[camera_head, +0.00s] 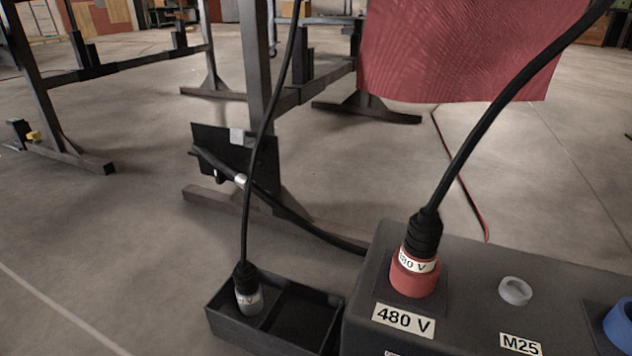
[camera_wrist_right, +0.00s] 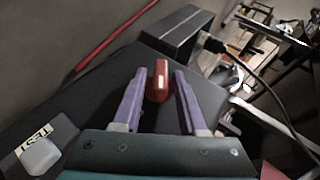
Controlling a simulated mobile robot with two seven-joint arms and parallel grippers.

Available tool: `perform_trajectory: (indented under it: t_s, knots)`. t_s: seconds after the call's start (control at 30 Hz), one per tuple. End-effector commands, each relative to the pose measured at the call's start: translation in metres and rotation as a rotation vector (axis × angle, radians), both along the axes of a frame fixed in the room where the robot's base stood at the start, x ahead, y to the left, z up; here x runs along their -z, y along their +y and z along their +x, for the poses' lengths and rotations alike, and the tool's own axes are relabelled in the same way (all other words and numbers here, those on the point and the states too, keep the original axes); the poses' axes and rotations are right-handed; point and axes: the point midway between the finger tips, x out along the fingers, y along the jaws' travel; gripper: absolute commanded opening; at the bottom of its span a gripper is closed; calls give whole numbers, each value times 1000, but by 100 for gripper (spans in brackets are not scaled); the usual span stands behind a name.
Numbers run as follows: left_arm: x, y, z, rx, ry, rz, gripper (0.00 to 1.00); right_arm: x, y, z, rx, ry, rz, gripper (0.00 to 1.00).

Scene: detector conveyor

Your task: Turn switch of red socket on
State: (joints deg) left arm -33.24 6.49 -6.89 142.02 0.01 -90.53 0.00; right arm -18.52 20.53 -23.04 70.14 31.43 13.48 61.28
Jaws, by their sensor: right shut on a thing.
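The red socket (camera_head: 413,280) stands on top of the dark box in the head view, above a "480 V" label. A black plug (camera_head: 425,235) with a cable sits upright in it. In the right wrist view a small red switch-like part (camera_wrist_right: 158,82) lies between the fingers of my right gripper (camera_wrist_right: 160,74). Neither gripper shows in the head view, and this red part is not visible there. My left gripper is in no view.
A black tray (camera_head: 222,325) left of the dark box (camera_head: 470,265) holds a grey plug (camera_head: 249,300). A white ring (camera_head: 515,291) and a blue socket (camera_head: 620,325) are on the box. A white button (camera_wrist_right: 38,155) shows in the wrist view. Metal frame legs stand behind.

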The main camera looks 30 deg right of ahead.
Motion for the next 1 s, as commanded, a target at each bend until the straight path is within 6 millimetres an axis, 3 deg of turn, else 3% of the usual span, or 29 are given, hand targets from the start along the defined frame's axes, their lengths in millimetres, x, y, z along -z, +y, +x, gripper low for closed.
perform_trajectory:
  t_s: [0.37,0.4,0.47,0.77,1.0]
  knots:
    - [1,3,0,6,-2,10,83,1,-2,-1,3,-12,16,0]
    - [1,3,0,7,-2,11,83,1,-2,-1,3,-12,16,44]
    - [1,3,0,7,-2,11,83,1,-2,-1,3,-12,16,50]
    - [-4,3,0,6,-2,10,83,-3,-2,-4,2,-11,15,50]
    - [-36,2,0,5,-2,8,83,-28,-11,-39,1,-7,13,50]
